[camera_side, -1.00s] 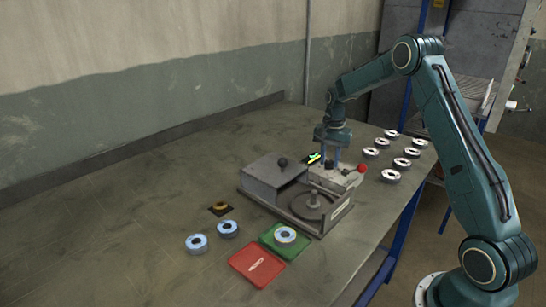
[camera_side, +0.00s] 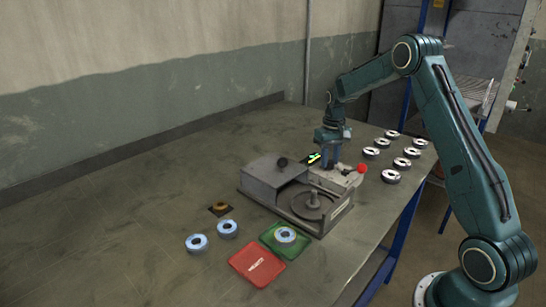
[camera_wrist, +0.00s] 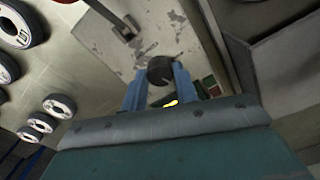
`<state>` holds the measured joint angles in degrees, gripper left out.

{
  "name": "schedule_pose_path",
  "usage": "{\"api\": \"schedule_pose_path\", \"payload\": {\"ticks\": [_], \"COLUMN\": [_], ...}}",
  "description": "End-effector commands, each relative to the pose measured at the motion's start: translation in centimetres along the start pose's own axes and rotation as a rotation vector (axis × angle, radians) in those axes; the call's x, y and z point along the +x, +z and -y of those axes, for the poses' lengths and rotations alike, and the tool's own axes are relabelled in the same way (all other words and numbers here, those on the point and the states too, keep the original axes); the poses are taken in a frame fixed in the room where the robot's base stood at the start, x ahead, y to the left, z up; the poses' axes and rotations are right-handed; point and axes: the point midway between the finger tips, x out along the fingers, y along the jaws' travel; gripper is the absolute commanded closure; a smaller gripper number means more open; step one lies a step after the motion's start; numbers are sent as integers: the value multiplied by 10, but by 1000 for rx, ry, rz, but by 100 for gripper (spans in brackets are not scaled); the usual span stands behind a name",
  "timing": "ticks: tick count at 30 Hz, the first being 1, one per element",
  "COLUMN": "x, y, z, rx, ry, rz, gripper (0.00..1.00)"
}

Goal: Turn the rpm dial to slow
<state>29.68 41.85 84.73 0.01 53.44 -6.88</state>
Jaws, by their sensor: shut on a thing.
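The rpm dial (camera_wrist: 160,70) is a dark round knob on the worn grey control panel (camera_wrist: 145,45) of the machine, seen in the wrist view. My gripper (camera_wrist: 158,82) has its two blue fingers on either side of the dial, shut on it. In the side view my gripper (camera_side: 329,160) points down over the machine's back right end and hides the dial.
A grey machine (camera_side: 272,187) with a black-knobbed cover and round plate stands around the panel. A red ball knob (camera_side: 361,168) is close right of my gripper. White-and-black discs (camera_side: 390,176) lie right; red (camera_side: 245,266) and green (camera_side: 268,240) trays lie in front.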

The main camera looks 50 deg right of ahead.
Motion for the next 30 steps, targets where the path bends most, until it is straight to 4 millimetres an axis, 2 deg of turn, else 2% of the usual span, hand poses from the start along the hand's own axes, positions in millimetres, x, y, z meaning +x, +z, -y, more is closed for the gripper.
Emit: {"api": "schedule_pose_path", "payload": {"ticks": [30], "x": [-1], "y": [-1], "z": [0], "rx": [-953], "ry": [2], "rz": [-3], "gripper": [93]}}
